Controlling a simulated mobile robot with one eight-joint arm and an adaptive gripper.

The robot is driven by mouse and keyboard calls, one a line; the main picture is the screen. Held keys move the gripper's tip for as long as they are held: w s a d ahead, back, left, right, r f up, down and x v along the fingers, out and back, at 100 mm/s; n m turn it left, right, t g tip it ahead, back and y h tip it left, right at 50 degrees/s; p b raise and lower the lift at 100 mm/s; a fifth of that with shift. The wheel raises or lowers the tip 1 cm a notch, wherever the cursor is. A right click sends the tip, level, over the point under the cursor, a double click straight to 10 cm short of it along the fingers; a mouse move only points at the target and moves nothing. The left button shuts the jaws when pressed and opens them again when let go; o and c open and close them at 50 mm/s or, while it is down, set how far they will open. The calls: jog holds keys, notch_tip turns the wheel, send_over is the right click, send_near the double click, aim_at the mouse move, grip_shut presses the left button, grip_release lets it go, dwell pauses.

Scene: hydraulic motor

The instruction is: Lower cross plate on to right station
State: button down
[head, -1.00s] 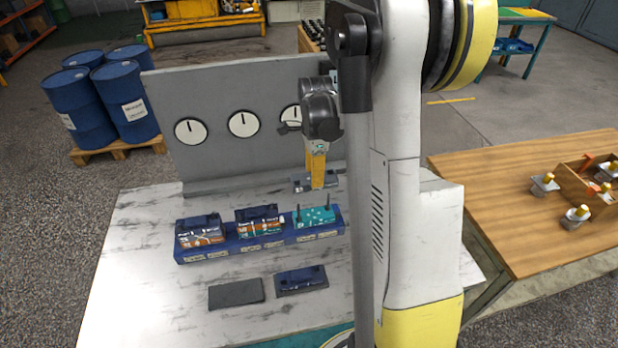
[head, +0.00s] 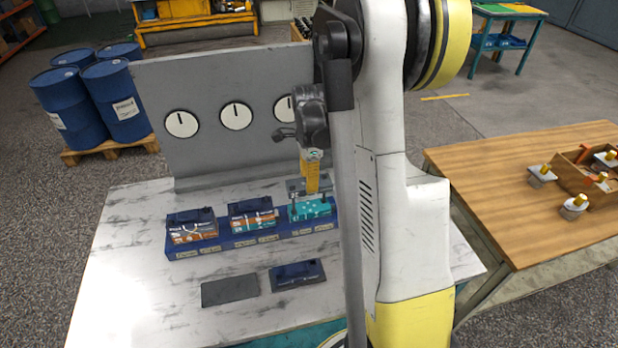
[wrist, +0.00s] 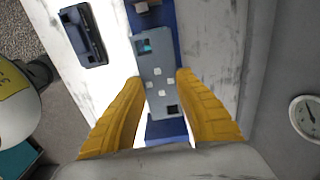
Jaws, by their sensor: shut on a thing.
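My gripper (head: 312,188) is shut on the grey cross plate (head: 295,185), which it holds at the right station. The right station (head: 309,211) is a teal block with upright pins at the right end of the blue base (head: 240,240). In the wrist view the plate (wrist: 151,60) lies between the yellow fingers (wrist: 159,84); teal shows through its far hole, and its near hole looks dark. The plate appears just above the teal block; whether it touches the pins I cannot tell.
Two other stations, left (head: 192,229) and middle (head: 252,216), carry dark blue tops. A dark blue plate (head: 297,272) and a bare dark pad (head: 229,290) lie in front. A grey panel with dials (head: 205,85) stands behind. The table's front left is clear.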

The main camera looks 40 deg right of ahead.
jog(key=shift+f+b, duration=2.4)
jog(key=shift+f, duration=0.95)
jog(key=shift+f, duration=0.25)
jog(key=c, duration=0.9)
grip_release()
jog(key=shift+c, duration=0.2)
